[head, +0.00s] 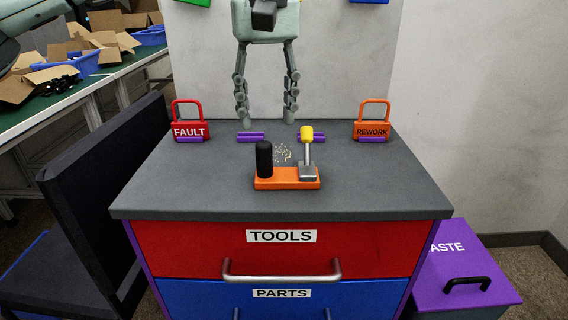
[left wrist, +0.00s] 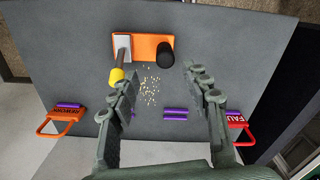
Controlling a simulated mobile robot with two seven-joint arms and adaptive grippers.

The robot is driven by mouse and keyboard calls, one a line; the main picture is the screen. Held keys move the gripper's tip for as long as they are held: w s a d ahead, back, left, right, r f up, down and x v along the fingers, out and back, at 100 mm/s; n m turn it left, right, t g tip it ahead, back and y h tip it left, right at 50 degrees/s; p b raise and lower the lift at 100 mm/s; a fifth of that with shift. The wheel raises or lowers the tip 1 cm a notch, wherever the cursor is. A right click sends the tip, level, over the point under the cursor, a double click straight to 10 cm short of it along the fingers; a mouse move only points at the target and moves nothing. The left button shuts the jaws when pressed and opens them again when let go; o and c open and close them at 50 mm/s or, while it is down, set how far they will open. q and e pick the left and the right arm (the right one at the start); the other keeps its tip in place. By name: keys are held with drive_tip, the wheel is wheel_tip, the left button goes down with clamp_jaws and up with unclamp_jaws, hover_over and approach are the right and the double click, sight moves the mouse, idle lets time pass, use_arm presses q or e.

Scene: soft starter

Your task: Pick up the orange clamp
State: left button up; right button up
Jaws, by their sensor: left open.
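The orange clamp (head: 286,183) sits on the grey top of the cabinet, near its front middle. It has an orange base, a black upright knob on the left and a metal lever with a yellow tip on the right. It also shows in the left wrist view (left wrist: 145,48), at the top. My left gripper (head: 266,120) is open and empty, pointing down beyond the clamp over the back of the cabinet top. In the left wrist view its two fingers (left wrist: 159,80) are apart with bare top and crumbs between them. My right gripper is not in view.
A red FAULT padlock (head: 190,122) and an orange REWORK padlock (head: 371,122) stand at the back corners. Purple strips (head: 251,137) and tan crumbs (head: 283,153) lie behind the clamp. A wall rises behind; a purple waste bin (head: 461,270) stands at right.

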sight(263, 143)
use_arm(q)
drive_tip(key=f, duration=0.3)
drive_tip(key=a+f, duration=0.1)
drive_tip(key=f, duration=0.1)
drive_tip(key=shift+s+f, duration=0.3)
drive_tip(key=shift+s, duration=0.05)
drive_tip(key=shift+d+f, duration=0.1)
drive_tip(key=shift+f, duration=0.3)
drive_tip(key=shift+c, duration=0.2)
clamp_jaws()
